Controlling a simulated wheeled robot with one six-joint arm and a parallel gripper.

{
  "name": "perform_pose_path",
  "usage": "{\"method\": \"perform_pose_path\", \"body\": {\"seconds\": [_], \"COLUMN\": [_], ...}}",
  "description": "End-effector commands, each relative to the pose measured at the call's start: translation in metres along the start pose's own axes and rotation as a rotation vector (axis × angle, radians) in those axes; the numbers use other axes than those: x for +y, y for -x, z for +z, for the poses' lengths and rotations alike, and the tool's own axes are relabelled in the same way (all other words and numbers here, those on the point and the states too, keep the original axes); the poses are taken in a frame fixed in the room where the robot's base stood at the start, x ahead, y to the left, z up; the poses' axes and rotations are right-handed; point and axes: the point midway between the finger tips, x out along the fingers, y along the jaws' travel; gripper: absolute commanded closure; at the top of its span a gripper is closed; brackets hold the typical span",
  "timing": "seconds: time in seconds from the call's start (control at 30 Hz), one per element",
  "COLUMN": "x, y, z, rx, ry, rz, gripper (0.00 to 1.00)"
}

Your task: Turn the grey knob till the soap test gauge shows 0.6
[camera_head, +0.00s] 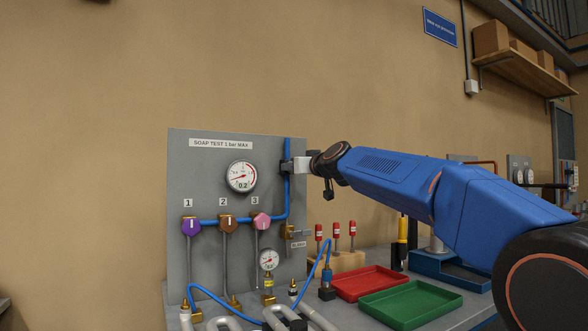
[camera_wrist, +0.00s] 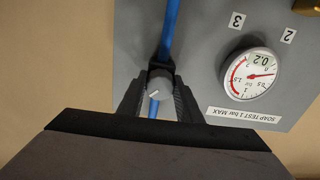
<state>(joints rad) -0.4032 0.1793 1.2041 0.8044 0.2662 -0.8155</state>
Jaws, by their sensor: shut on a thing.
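The soap test gauge (camera_head: 240,177) is a round white dial on the grey panel, under the label "SOAP TEST 1 bar MAX". Its readout shows 0.2. It also appears upside down in the wrist view (camera_wrist: 249,75). The grey knob (camera_wrist: 155,88) sits on the blue pipe (camera_wrist: 169,30), with a white pointer mark across its face. My gripper (camera_head: 291,167) is at the panel's upper right and shut on this knob, one finger on each side in the wrist view. In the head view the knob is mostly hidden by my gripper.
Purple (camera_head: 191,225), brown (camera_head: 228,223) and pink (camera_head: 262,221) knobs numbered 1 to 3 sit lower on the panel. A small gauge (camera_head: 268,259) is below them. Red (camera_head: 370,284) and green (camera_head: 410,304) trays lie on the bench under my arm.

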Motion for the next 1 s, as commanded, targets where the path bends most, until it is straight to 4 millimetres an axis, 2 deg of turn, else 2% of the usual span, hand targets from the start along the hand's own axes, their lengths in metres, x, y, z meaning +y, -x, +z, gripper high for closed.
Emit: {"method": "perform_pose_path", "body": {"seconds": [0.13,0.47,0.73,1.0], "x": [-0.0005,-0.0006,-0.0007,-0.0007], "y": [-0.0003,-0.0003,-0.0003,-0.0004], "z": [0.0015,0.0017,0.0018,0.0019], "rx": [-0.003,-0.003,-0.004,-0.004], "ry": [-0.076,-0.103,-0.318,-0.363], "rz": [-0.001,-0.001,-0.001,-0.001], "gripper": [1.0,1.0,1.0,1.0]}}
